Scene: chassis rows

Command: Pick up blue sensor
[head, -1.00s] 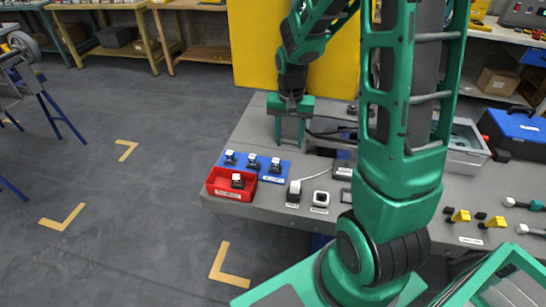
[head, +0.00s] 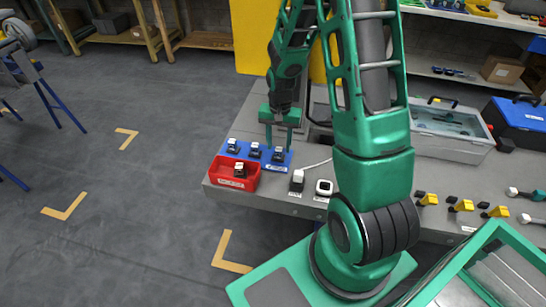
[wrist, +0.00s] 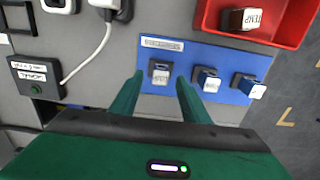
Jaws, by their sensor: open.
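Three small dark sensors with pale, labelled tops stand in a row on a blue mat (wrist: 226,58). The nearest sensor (wrist: 160,72) shows between my fingertips in the wrist view; the middle sensor (wrist: 207,79) and end sensor (wrist: 248,86) are to its right. I cannot tell which one is called blue, beyond the blue mat they share. In the head view the mat (head: 222,152) lies at the bench's front left corner. My gripper (head: 279,143) is open and empty, pointing down over the right-hand sensor (head: 278,155). It also shows in the wrist view (wrist: 160,80).
A red bin (head: 233,182) holding a sensor marked TEMP (wrist: 241,19) adjoins the mat. A corded white-topped device (head: 297,180) and a white square device (head: 324,187) stand to the right. A grey toolbox (head: 455,130) is farther right. The floor left of the bench is open.

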